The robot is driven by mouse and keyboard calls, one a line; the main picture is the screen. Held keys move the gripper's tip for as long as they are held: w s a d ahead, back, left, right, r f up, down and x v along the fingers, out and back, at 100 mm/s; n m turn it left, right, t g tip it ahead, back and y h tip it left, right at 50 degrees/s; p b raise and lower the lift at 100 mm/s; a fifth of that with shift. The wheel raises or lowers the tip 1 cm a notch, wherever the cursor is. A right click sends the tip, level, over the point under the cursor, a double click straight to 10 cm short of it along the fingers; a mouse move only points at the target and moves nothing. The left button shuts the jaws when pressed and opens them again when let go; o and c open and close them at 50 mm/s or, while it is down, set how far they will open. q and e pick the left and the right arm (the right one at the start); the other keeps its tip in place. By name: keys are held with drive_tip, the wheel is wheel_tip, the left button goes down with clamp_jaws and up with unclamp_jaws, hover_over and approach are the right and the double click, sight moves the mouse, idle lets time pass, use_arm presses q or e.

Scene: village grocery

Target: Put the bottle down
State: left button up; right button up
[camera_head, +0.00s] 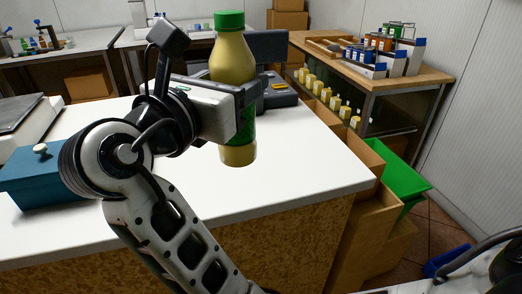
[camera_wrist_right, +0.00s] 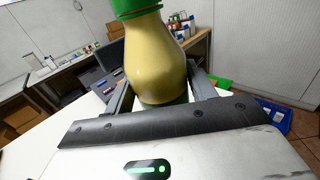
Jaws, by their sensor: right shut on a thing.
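My right gripper (camera_head: 246,97) is shut on a yellow bottle (camera_head: 232,58) with a green cap and a green label. The bottle is upright over the white counter top (camera_head: 305,150), its lower end showing below the fingers. I cannot tell whether its base touches the counter. In the right wrist view the bottle (camera_wrist_right: 155,55) stands between the two fingers (camera_wrist_right: 160,97), which hide part of its lower body. My left gripper is not in view.
A blue box (camera_head: 45,180) with a white knob and a scale (camera_head: 25,120) stand on the counter's left. A dark grey device (camera_head: 277,92) is behind the bottle. Clear counter lies right and front of the bottle. Cardboard boxes and a green crate (camera_head: 400,175) stand beyond the right edge.

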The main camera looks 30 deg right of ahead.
use_arm(q)
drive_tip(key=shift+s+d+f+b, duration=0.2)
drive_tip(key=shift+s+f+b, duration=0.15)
drive_tip(key=shift+b, duration=0.85)
use_arm(e)
drive_tip(key=w+d+f, duration=0.3)
drive_tip(key=d+f, duration=0.3)
drive_tip(key=w+d+f, duration=0.3)
drive_tip(key=d+f, duration=0.3)
drive_tip(key=shift+w+f, duration=0.25)
drive_tip(key=shift+f, duration=0.2)
drive_tip(key=o, duration=1.3)
drive_tip(key=shift+f, duration=0.1)
drive_tip(key=shift+c, duration=0.2)
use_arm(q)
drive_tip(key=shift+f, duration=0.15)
use_arm(e)
drive_tip(key=shift+o, duration=0.6)
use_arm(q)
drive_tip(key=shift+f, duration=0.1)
